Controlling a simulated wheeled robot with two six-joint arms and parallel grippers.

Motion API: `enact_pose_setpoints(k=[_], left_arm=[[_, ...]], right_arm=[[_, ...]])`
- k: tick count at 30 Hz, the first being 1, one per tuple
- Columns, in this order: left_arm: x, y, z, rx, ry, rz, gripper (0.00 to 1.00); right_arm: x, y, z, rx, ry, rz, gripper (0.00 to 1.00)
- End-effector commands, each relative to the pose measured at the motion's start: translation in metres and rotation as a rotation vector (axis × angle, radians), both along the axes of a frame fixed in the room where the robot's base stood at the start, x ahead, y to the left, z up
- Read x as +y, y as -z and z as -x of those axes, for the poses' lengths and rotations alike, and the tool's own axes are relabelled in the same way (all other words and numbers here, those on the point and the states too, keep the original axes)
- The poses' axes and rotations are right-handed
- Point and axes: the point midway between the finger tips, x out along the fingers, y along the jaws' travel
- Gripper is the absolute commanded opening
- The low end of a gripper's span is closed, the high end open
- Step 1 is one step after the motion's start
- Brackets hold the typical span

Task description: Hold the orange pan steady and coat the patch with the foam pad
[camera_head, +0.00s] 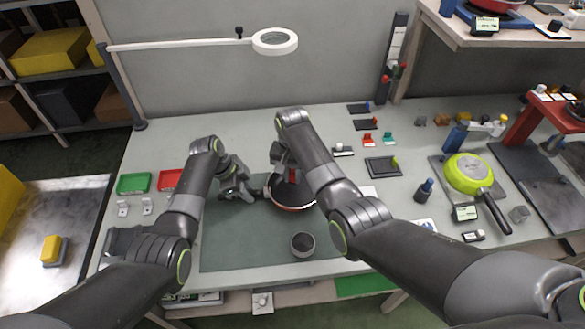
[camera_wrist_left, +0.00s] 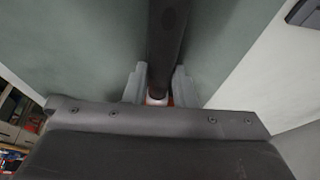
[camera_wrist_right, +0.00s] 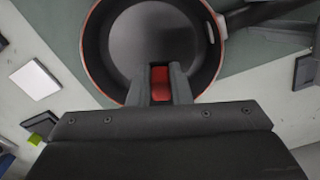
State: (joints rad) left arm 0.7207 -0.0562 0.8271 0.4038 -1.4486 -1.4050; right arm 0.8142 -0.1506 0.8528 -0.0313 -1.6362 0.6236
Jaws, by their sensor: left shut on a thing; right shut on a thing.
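The orange pan (camera_head: 291,208), dark inside with an orange-red rim, lies on the grey-green mat, partly hidden by my right arm. Its round interior shows in the right wrist view (camera_wrist_right: 135,35). My left gripper (camera_head: 256,191) is shut on the pan's dark handle (camera_wrist_left: 169,40), at the pan's left side. My right gripper (camera_head: 284,163) is over the pan, shut on a red block (camera_wrist_right: 160,82), which I take as part of the foam pad. The pad's underside is hidden, so I cannot tell whether it touches the pan. I cannot make out the patch.
A small grey cup (camera_head: 303,244) stands on the mat (camera_head: 240,245) in front of the pan. Green (camera_head: 134,183) and red (camera_head: 170,179) trays lie at left. A green pan (camera_head: 467,172) and a dark bottle (camera_head: 424,190) stand at right. A lamp arm (camera_head: 190,44) hangs above.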

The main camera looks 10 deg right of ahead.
Motion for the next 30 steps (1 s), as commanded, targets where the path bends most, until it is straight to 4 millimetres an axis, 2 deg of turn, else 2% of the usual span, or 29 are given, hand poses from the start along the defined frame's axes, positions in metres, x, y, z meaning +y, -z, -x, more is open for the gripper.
enact_pose_setpoints(k=[9,21,30], left_arm=[[0.0,0.001,0.001,0.001,-0.001,-0.001,0.0],[0.0,0.001,0.001,0.001,-0.001,-0.001,0.0],[0.0,0.0,0.0,0.0,0.0,-0.001,0.0]], right_arm=[[0.0,0.033,0.0,0.003,0.0,0.001,0.0],[0.0,0.026,0.037,-0.002,0.002,-0.002,0.0],[0.0,0.033,0.009,0.0,-0.002,0.002,0.0]])
